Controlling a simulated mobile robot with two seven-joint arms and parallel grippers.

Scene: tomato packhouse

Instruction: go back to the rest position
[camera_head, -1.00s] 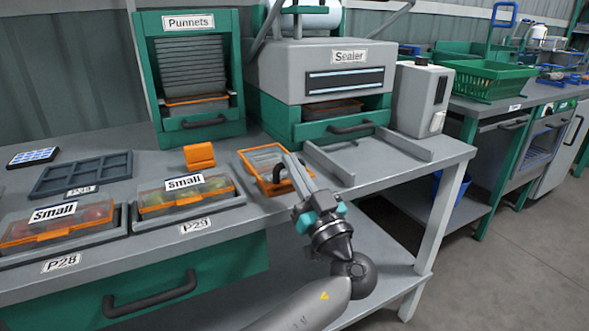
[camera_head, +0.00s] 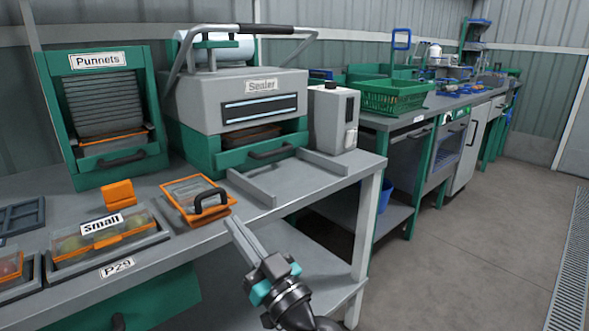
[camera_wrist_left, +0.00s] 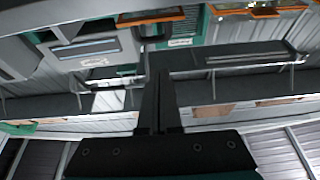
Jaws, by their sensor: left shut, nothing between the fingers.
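My left gripper (camera_head: 243,234) shows at the lower middle of the head view, its fingers together and empty, pointing up and to the left. It is in front of the bench edge, just below and to the right of an orange-rimmed tray with a black handle (camera_head: 196,197). I cannot tell whether the fingertips touch the bench edge. In the left wrist view the closed fingers (camera_wrist_left: 158,100) stand dark in the middle, with nothing between them. My right gripper is not in view.
The grey bench (camera_head: 262,218) carries the sealer (camera_head: 235,105), the punnet dispenser (camera_head: 105,115) and a punnet labelled Small (camera_head: 105,240). A green crate (camera_head: 390,97) stands on a farther bench. Open floor (camera_head: 470,260) lies to the right.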

